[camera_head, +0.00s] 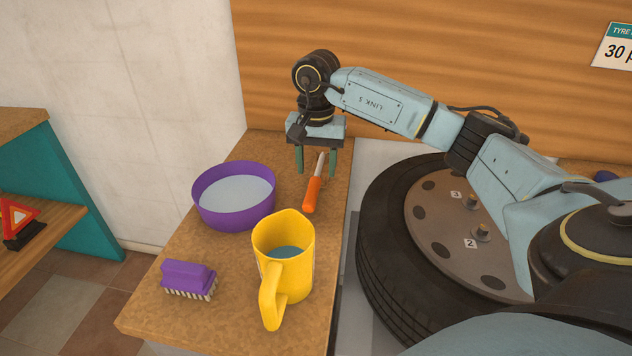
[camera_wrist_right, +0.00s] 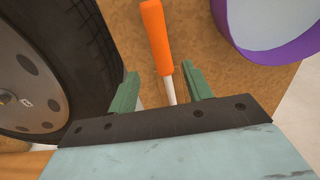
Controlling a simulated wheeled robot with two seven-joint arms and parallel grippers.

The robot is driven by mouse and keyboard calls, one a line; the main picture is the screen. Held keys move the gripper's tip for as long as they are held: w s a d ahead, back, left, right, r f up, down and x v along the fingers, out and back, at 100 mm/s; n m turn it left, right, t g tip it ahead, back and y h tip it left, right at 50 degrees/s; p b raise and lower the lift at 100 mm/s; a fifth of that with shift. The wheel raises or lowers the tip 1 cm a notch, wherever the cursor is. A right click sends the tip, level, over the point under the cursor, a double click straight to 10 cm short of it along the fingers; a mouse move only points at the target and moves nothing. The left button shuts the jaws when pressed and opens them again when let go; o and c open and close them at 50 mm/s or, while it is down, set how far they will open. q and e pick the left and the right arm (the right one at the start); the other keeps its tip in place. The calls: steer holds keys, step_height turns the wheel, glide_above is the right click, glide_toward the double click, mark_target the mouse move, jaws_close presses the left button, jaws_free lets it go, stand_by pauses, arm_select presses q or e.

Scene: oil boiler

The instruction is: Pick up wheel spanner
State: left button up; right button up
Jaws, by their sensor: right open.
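A tool with an orange handle (camera_head: 312,195) and a metal shaft lies on the wooden bench; I take it for the wheel spanner. It also shows in the right wrist view (camera_wrist_right: 158,38), where its shaft runs between my fingers and its far end is hidden behind the gripper body. My right gripper (camera_head: 317,170) points down over the shaft end, open, with one green finger on each side; the right wrist view shows its fingers (camera_wrist_right: 160,77) too. I cannot tell whether either finger touches the shaft. My left gripper is out of view.
A purple bowl (camera_head: 210,212) stands left of the tool. A yellow jug (camera_head: 297,268) and a purple brush (camera_head: 186,276) are nearer on the wooden bench (camera_head: 240,315). A tyred wheel (camera_head: 385,262) with numbered studs lies to the right. A wooden wall (camera_head: 420,60) rises behind.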

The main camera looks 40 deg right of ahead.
mark_target(314, 181)
steer(key=f, duration=0.2)
steer(key=f+b, duration=0.1)
steer(key=f, duration=0.1)
steer(key=shift+w, duration=0.25)
steer(key=shift+f, duration=0.4)
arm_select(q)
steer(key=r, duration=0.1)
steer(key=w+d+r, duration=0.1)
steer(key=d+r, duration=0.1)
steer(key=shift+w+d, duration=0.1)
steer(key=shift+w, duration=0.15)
arm_select(e)
steer(key=shift+c, duration=0.4)
jaws_close()
